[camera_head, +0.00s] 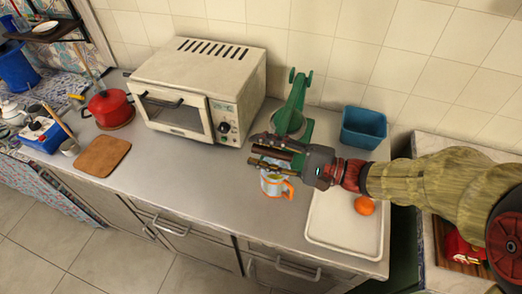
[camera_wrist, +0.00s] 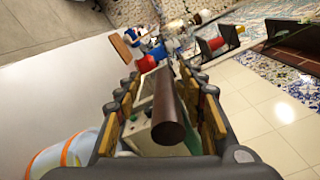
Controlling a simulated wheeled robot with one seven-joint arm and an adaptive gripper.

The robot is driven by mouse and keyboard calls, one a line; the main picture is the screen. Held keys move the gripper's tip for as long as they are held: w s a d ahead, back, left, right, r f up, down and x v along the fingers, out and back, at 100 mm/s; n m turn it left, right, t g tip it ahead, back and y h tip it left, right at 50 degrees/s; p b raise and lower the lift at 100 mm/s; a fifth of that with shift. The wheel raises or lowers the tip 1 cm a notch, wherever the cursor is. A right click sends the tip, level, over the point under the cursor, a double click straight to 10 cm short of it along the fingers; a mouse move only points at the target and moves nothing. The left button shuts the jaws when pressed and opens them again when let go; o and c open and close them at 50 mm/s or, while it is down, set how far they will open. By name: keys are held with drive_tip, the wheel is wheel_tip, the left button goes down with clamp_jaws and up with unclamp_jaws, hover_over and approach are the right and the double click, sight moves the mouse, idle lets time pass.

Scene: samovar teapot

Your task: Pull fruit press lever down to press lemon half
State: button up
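The green fruit press (camera_head: 295,104) stands on the counter right of the toaster oven. Its lever ends in a dark brown handle, which shows in the wrist view (camera_wrist: 167,112) between my fingers. My gripper (camera_head: 258,153) is in front of the press; its fingers (camera_wrist: 160,105) are apart on either side of the handle, with a visible gap on the left. A white mug with orange trim (camera_head: 278,186) is under my gripper and also shows at the lower left of the wrist view (camera_wrist: 62,156). I cannot make out the lemon half.
A white tray (camera_head: 335,240) with an orange fruit (camera_head: 364,205) lies to the right, under my arm. A teal bin (camera_head: 363,128) stands behind it. The toaster oven (camera_head: 200,85) is at left. The counter front left of the mug is clear.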

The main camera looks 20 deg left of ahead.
drive_tip(key=shift+d, duration=0.15)
drive_tip(key=d, duration=1.1)
drive_tip(key=shift+w+d, duration=0.35)
drive_tip(key=shift+d, duration=0.05)
idle(0.8)
